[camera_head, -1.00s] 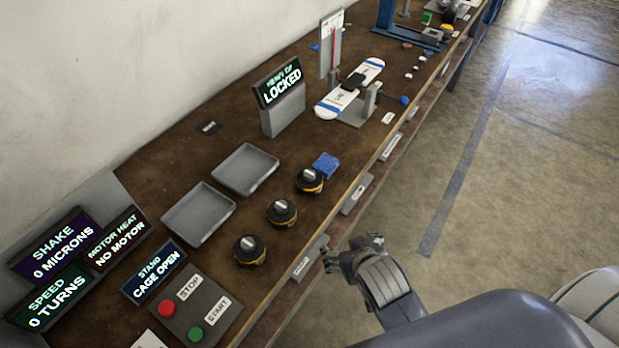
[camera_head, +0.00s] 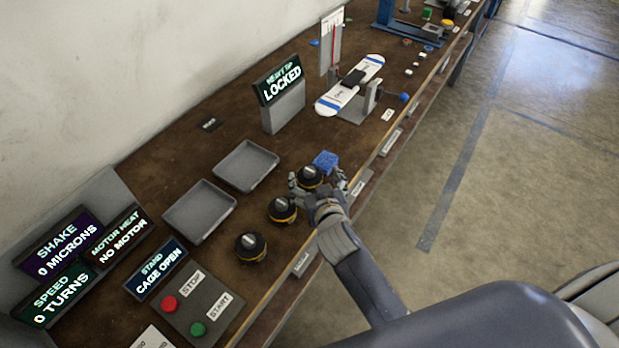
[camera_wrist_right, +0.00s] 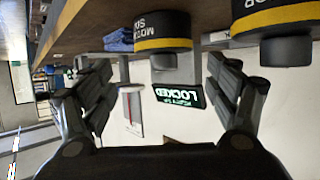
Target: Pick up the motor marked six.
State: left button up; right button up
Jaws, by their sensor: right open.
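Three black motors with yellow bands stand in a row on the brown bench. The middle motor (camera_head: 282,209) and near motor (camera_head: 250,246) stand apart. My left gripper is out of view.
Two empty grey trays (camera_head: 247,166) (camera_head: 200,210) lie behind the row. A "LOCKED" display (camera_head: 283,103) stands farther back. A button box (camera_head: 196,303) is at the near end.

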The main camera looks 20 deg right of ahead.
aim_at(310, 173)
jog(key=shift+w+f+p, duration=0.1)
jog(key=shift+w+p, duration=0.2)
jog(key=shift+w, duration=0.3)
jog(key=x, duration=0.4)
jog(key=shift+a+f+p, duration=0.15)
jog(key=shift+a+p, duration=0.05)
jog(key=shift+p, duration=0.2)
jog(key=shift+s, duration=0.1)
jog(key=c, duration=1.5)
jog(key=shift+c, duration=0.5)
jog(key=shift+r, duration=0.2)
